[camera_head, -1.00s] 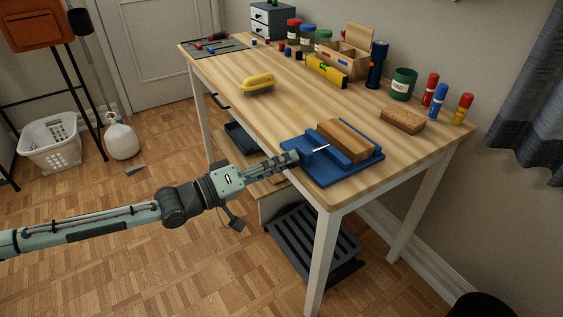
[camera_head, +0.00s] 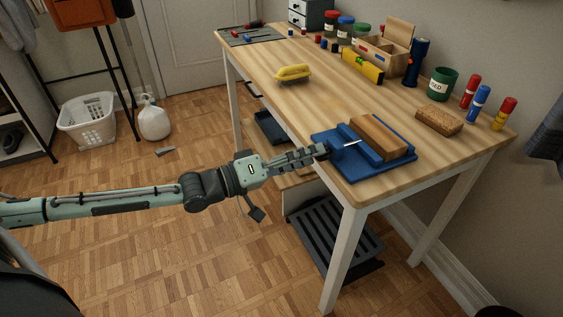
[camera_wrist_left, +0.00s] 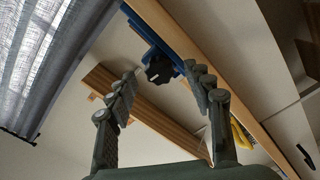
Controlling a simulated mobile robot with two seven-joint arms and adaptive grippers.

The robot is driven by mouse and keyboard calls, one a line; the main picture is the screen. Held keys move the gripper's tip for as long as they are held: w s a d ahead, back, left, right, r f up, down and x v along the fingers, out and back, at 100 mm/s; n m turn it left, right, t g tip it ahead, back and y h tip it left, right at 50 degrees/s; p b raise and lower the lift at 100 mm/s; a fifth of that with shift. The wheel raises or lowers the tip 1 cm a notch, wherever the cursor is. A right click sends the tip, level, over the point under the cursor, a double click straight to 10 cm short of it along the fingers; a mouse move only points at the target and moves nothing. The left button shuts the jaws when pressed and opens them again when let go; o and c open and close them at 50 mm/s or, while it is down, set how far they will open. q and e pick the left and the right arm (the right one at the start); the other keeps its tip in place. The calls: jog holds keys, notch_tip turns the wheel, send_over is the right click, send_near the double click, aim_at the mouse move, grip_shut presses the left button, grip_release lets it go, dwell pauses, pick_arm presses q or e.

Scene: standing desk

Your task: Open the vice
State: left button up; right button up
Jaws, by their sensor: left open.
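The blue vice (camera_head: 388,168) sits at the near right corner of the desk, with a brown wooden block (camera_head: 378,137) between its jaws. Its black knob handle (camera_wrist_left: 158,68) shows in the left wrist view, on the blue front of the vice. My left gripper (camera_head: 320,150) is at the vice's front side, at the desk's edge. In the left wrist view my left gripper (camera_wrist_left: 165,83) has its fingers spread apart; the knob appears between and beyond the fingertips. In the head view the fingers cover the knob, so contact cannot be told. My right gripper is not in view.
A sponge-like brown block (camera_head: 438,121), marker-like cylinders (camera_head: 479,103) and a green cup (camera_head: 442,84) stand behind the vice. A yellow brush (camera_head: 293,73) lies further left. The desk's middle (camera_head: 335,100) is clear. A dark rack (camera_head: 335,235) is below.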

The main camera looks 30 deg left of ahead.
pick_arm(q)
jog(key=v, duration=1)
jog(key=shift+s+a, duration=0.2)
jog(key=shift+s, duration=0.1)
jog(key=shift+f, duration=0.1)
